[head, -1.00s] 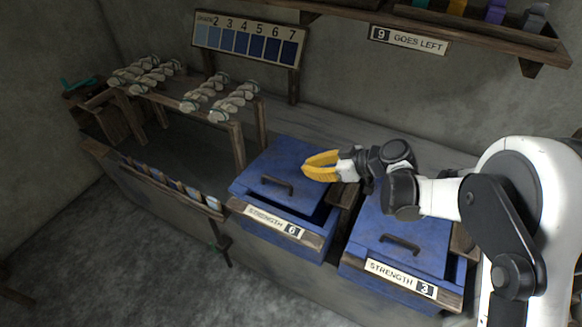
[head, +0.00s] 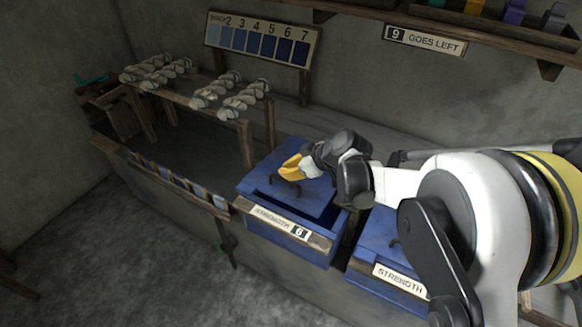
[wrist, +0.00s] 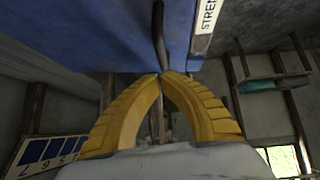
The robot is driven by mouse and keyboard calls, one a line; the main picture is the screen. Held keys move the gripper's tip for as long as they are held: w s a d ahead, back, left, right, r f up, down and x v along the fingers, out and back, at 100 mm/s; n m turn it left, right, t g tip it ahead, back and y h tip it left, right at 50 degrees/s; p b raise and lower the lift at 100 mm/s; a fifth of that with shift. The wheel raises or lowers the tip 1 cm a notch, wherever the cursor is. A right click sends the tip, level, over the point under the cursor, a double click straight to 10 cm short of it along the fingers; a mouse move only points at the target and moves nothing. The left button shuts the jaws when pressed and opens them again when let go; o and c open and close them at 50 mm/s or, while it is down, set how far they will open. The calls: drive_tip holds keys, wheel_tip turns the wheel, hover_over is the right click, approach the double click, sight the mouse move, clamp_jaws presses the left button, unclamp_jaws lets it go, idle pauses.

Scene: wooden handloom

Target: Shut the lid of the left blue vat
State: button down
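The left blue vat (head: 318,250), labelled strength 6, stands in the middle of the head view. Its blue lid (head: 318,204) is on top, with a dark gap showing along its front edge, so it is not flush. A dark bar handle (head: 297,191) is on the lid. My gripper (head: 283,171) is at the lid beside the handle, its yellow fingers together. In the wrist view the fingertips (wrist: 162,77) meet at the near end of the handle (wrist: 159,35). I cannot tell whether they pinch it.
The right blue vat (head: 385,268), labelled strength, stands close to the right, partly behind my arm. A wooden rack (head: 190,92) with skeins is at the back left. A shade board (head: 262,40) and a shelf (head: 470,22) are on the wall behind.

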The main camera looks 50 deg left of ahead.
sight(278, 187)
drive_tip(key=shift+f, duration=0.6)
drive_tip(key=shift+f, duration=0.2)
drive_tip(key=f+b, duration=0.1)
drive_tip(key=f, duration=0.1)
drive_tip(key=s+f+b, duration=0.1)
drive_tip(key=f, duration=0.1)
drive_tip(key=shift+s+d+f+b, duration=0.1)
drive_tip(key=shift+s+d+b, duration=0.1)
drive_tip(key=shift+b, duration=0.2)
drive_tip(key=shift+r, duration=0.25)
drive_tip(key=shift+r+p, duration=0.35)
drive_tip(key=shift+p, duration=0.1)
drive_tip(key=r+p, duration=0.2)
drive_tip(key=r, duration=0.1)
drive_tip(key=shift+s+r, duration=0.3)
drive_tip(key=shift+s, duration=0.05)
drive_tip(key=s+p+v, duration=0.1)
drive_tip(key=p+v, duration=0.2)
drive_tip(key=v, duration=0.6)
drive_tip(key=shift+w+d, duration=0.2)
drive_tip(key=shift+d, duration=0.4)
